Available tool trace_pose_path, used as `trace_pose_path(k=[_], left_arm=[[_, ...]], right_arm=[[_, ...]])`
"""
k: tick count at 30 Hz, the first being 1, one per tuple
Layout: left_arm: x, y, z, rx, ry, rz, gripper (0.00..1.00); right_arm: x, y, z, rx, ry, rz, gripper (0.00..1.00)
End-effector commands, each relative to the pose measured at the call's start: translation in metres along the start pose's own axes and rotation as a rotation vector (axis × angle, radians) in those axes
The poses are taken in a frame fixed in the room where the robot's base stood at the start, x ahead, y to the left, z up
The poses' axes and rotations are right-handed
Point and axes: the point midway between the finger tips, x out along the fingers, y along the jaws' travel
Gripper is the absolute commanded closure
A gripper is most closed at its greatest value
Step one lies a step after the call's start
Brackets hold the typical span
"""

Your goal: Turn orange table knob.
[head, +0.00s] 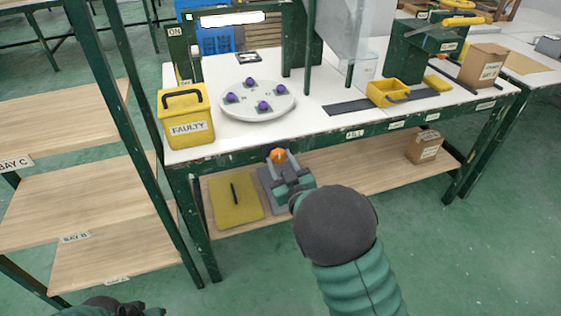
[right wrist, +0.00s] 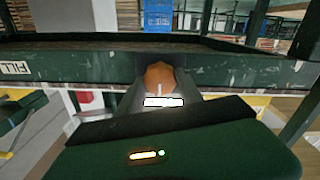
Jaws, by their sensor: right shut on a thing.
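The orange knob (head: 277,155) is on the front edge of the white-topped table, below the round plate. My right gripper (head: 281,163) is at the knob, with its fingers on either side of it. In the right wrist view the knob (right wrist: 160,76) shows between the two fingertips, against the dark green table edge (right wrist: 70,68). The right gripper is shut on the knob. At the lower left of the head view a dark part of my left arm shows, but its fingers cannot be made out.
On the table are a round plate (head: 270,108) with several purple-topped pieces, a yellow FAULTY bin (head: 186,130) and a yellow tray (head: 388,97). A yellow board (head: 222,205) lies on the lower shelf. A green-framed rack with wooden shelves (head: 85,190) stands at the left.

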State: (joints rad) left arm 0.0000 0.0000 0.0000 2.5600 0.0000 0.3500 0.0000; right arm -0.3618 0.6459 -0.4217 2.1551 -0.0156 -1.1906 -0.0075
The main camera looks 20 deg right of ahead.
Motion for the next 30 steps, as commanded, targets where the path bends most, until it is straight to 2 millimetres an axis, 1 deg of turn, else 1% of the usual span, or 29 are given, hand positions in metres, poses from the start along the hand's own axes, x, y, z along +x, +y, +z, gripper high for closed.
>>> trace_pose_path(k=[1,3,8,14,20,30], left_arm=[[0.0,0.0,0.0,0.0,0.0,0.0,0.58],[0.0,0.0,0.0,0.0,0.0,0.0,0.58],[0.0001,0.0,0.0,0.0,0.0,0.0,0.58],[0.0007,0.0,0.0002,0.0,0.0,0.0,0.58],[0.0017,0.0,0.0004,0.0,0.0,0.0,0.58],[0.0038,0.0,0.0009,0.0,0.0,0.0,0.58]], right_arm=[[0.0,-0.0006,-0.0005,0.0,0.001,-0.001,0.92],[0.0,-0.0007,-0.0006,0.0,0.001,-0.001,0.98],[0.0,-0.0009,-0.0007,0.009,0.002,-0.002,0.98],[0.0,-0.0002,-0.0006,0.066,0.002,-0.001,0.98],[0.0,0.0002,-0.0003,0.192,0.002,-0.001,0.98],[0.0,0.0011,-0.0001,0.506,0.002,-0.001,0.98]])
